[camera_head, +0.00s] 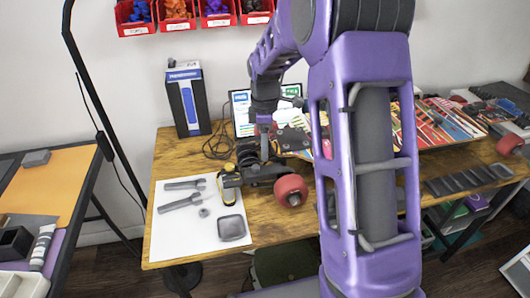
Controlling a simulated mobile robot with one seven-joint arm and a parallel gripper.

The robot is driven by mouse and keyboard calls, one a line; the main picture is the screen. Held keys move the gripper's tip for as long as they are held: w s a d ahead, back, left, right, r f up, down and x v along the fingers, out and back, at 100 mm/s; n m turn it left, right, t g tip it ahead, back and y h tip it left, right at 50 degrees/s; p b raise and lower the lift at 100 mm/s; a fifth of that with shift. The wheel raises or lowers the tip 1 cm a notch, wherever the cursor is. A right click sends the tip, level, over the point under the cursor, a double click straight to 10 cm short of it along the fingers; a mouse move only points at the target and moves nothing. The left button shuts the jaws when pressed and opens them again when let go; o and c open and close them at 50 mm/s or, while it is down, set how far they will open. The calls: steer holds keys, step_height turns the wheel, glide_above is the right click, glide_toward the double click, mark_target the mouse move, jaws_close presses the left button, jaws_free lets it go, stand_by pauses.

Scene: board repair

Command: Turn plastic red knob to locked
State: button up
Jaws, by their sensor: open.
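My gripper (248,160) hangs over the wooden workbench (165,150), near the top right of a white sheet (165,240). Its fingers are small and dark in the head view; it is open. A round red part (291,190), looking like a wheel, is at the end of a dark metal piece just right of my gripper, apart from it. A similar red round part (512,144) shows at the far right. I cannot pick out a red knob with certainty, nor tell its setting. My purple arm hides the bench's middle.
Wrenches (182,201) and a dark square piece (231,228) lie on the sheet. Red bins (133,17) hang on the wall. Tools (440,120) fill the right side.

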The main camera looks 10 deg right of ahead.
steer(key=shift+f, duration=0.9)
steer(key=shift+c, duration=0.3)
jaws_close()
